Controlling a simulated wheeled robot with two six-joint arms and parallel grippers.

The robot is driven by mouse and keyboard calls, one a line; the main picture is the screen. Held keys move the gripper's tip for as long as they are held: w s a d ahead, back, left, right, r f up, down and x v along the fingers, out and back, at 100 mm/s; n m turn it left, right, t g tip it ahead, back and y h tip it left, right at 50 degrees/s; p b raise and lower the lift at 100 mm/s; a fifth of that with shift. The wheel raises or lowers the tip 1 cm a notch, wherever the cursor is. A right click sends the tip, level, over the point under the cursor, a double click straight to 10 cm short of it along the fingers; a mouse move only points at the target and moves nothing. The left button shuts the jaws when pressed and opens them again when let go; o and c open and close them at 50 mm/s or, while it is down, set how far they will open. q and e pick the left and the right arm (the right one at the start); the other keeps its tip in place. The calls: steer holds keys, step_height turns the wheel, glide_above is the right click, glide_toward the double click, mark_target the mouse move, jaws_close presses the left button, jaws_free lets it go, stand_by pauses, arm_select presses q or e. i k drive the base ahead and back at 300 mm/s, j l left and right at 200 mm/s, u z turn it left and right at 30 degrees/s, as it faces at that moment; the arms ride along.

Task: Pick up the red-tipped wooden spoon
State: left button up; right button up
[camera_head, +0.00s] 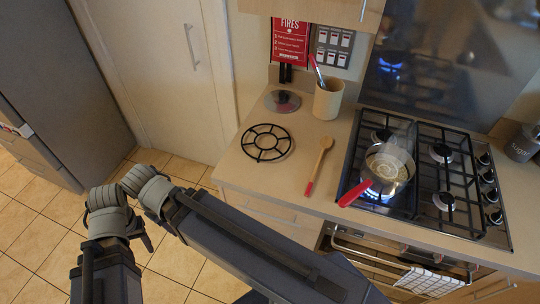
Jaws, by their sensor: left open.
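The wooden spoon (319,166) lies flat on the beige counter, between a black round trivet and the hob. Its bowl points away from me, and the red tip of its handle is close to the counter's front edge. My left gripper (147,240) is at the lower left, over the tiled floor, well short of the counter and apart from the spoon. It is open; its fingers are small and partly hidden by my own arm. My right gripper is not in view.
A pan (389,168) with a red handle stands on the lit gas hob (441,153), its handle reaching toward the spoon. The black trivet (266,143) is left of the spoon. A utensil pot (328,99) and a glass lid (282,101) stand behind. The counter around the spoon is clear.

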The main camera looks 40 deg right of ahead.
mark_target(326, 142)
steer(key=u, duration=0.5)
steer(key=k+j+u, duration=0.1)
steer(key=u, duration=0.35)
steer(key=j+u, duration=0.15)
steer(key=u, duration=0.35)
steer(key=j+u, duration=0.1)
steer(key=u, duration=0.35)
steer(key=k+j+z, duration=0.1)
steer(key=j+z, duration=0.25)
steer(key=z, duration=0.5)
steer(key=j+z, duration=0.1)
steer(key=z, duration=0.4)
steer(key=k+z, duration=0.1)
steer(key=z, duration=0.85)
steer(key=k+z, duration=0.1)
steer(key=z, duration=0.9)
steer(key=k+z, duration=0.1)
steer(key=z, duration=0.9)
steer(key=i, duration=0.5)
